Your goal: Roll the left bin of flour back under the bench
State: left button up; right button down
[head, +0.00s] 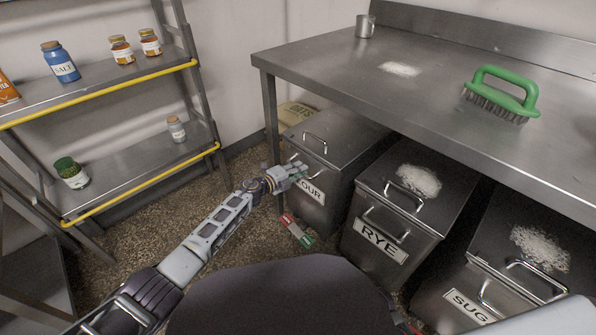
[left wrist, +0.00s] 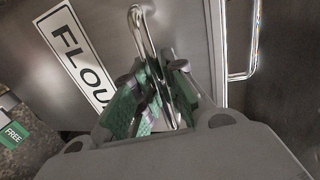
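The flour bin (head: 345,142) is a grey metal box with a lid and a lid handle, leftmost in the row at the bench. Its back part is hidden beneath the metal bench (head: 330,62); much of its lid shows. My left gripper (head: 300,172) is at the bin's front, partly covering the FLOUR label. In the left wrist view the label (left wrist: 75,55) is beside my left gripper (left wrist: 160,105), whose green-padded fingers close around the front handle (left wrist: 141,30). The bar runs between the pads. My right gripper is not in view.
The rye bin (head: 362,204) and sugar bin (head: 480,240) stand to the right. A red, white and green item (head: 297,230) lies on the floor by the flour bin's front. A bench leg (head: 269,115) stands at its left. A shelf rack (head: 120,85) is further left.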

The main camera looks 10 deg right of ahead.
pick_arm(q)
jog(key=o, duration=0.4)
jog(key=shift+w+d, duration=0.15)
jog(key=shift+d, duration=0.05)
jog(key=shift+a, duration=0.15)
jog(key=shift+s+a, duration=0.2)
jog(key=shift+s, duration=0.05)
jog(key=shift+s+a+r, duration=0.1)
jog(key=shift+a, duration=0.15)
jog(key=v, duration=1)
jog(key=shift+s+a+r, duration=0.15)
jog(key=shift+s+a, duration=0.1)
dwell(1.4)
jog(key=shift+a, duration=0.1)
dwell(0.7)
